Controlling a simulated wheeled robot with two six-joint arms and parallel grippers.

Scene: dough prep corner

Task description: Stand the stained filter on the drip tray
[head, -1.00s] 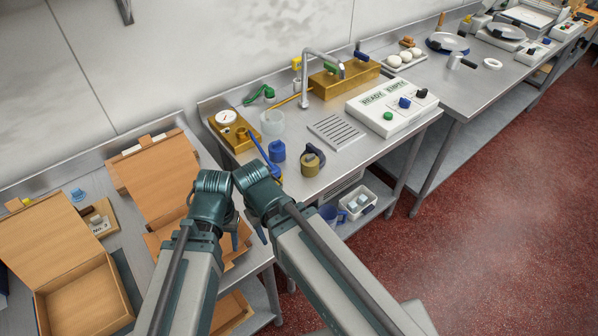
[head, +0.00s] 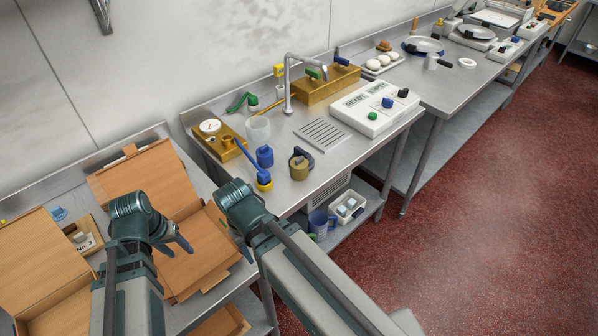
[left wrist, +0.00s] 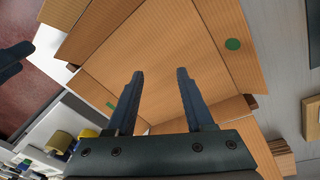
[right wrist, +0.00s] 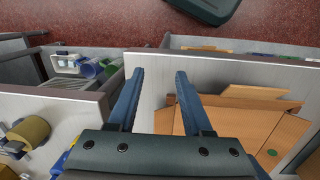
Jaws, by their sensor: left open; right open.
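An olive-brown cylinder with a dark handle (head: 300,165) stands on the steel counter; it looks like the stained filter, but I cannot be sure. It also shows in the right wrist view (right wrist: 28,132). The slotted drip tray (head: 322,132) lies bare behind and to the right of it. My left gripper (head: 176,246) is open and empty over an open cardboard box; its fingers show in the left wrist view (left wrist: 160,75). My right gripper (head: 243,250) is open and empty by the counter's near corner, short of the cylinder; its fingers show in the right wrist view (right wrist: 160,73).
A blue-capped piece (head: 265,157), a yellow ring with a blue stick (head: 264,184) and a clear cup (head: 257,129) stand left of the cylinder. A faucet (head: 289,85) rises behind the drip tray. A control box (head: 367,108) sits to its right. Cardboard boxes (head: 205,250) crowd the left table.

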